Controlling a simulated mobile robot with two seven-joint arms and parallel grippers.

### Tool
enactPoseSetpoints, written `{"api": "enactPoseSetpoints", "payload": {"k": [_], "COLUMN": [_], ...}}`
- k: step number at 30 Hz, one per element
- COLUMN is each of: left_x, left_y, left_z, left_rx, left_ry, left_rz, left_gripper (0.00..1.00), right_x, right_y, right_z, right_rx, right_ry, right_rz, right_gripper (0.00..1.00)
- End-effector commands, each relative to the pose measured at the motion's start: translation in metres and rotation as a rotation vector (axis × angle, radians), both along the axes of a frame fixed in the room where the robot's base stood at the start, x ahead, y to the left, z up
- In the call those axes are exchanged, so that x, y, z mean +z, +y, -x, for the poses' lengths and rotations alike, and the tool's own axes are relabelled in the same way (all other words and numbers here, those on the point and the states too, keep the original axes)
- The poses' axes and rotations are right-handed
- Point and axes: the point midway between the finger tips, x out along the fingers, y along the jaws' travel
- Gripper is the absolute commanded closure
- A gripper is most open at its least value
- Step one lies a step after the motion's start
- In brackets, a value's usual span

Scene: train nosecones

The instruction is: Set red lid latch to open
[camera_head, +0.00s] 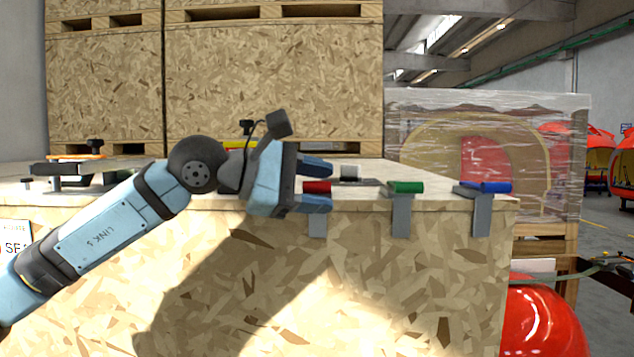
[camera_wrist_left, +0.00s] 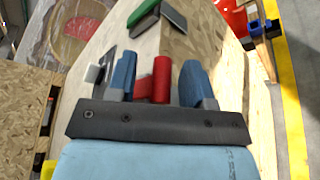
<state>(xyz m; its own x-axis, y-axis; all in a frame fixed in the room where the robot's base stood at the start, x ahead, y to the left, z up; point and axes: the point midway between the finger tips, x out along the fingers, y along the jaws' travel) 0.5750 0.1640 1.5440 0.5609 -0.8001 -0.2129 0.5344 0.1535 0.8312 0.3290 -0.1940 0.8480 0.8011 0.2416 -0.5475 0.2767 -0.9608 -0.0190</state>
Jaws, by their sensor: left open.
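The red latch (camera_head: 316,187) is a red cylinder on a grey bracket at the top front edge of the wooden crate (camera_head: 420,250). My left gripper (camera_head: 319,184) comes in from the left, open, with its blue fingers on either side of the red latch. In the left wrist view the red latch (camera_wrist_left: 161,80) stands between the two open fingers of my left gripper (camera_wrist_left: 159,80), with a gap visible on its right side. I cannot tell whether a finger touches it. My fingers hide part of its bracket. My right gripper is not in view.
The green latch (camera_head: 406,187) and the blue latch (camera_head: 487,187) sit along the same edge to the right. A grey clamp piece (camera_head: 349,173) lies behind the red latch. Stacked crates (camera_head: 270,85) stand behind. A glossy red nosecone (camera_head: 543,320) is at lower right.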

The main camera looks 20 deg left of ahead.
Motion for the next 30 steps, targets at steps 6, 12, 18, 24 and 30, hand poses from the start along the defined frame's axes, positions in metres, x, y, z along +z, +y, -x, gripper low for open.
{"api": "enactPoseSetpoints", "payload": {"k": [6,12,18,24,30], "left_x": [-0.0001,-0.0002,-0.0012,-0.0017,0.0038], "left_y": [0.0000,0.0001,-0.0001,-0.0004,-0.0007], "left_z": [-0.0001,-0.0001,0.0001,0.0000,-0.0008], "left_rx": [0.000,0.000,-0.001,-0.001,-0.001], "left_ry": [0.000,0.000,0.003,0.014,0.069], "left_rz": [0.000,0.000,-0.001,0.001,0.016], "left_gripper": [0.53,0.99,1.00,1.00,1.00], "right_x": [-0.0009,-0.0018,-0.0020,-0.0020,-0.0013], "right_y": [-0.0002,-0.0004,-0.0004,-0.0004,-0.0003], "right_z": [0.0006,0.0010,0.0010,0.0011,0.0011], "right_rx": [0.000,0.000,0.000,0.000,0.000], "right_ry": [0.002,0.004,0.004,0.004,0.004], "right_rz": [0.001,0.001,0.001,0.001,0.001], "right_gripper": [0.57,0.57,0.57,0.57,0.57]}}
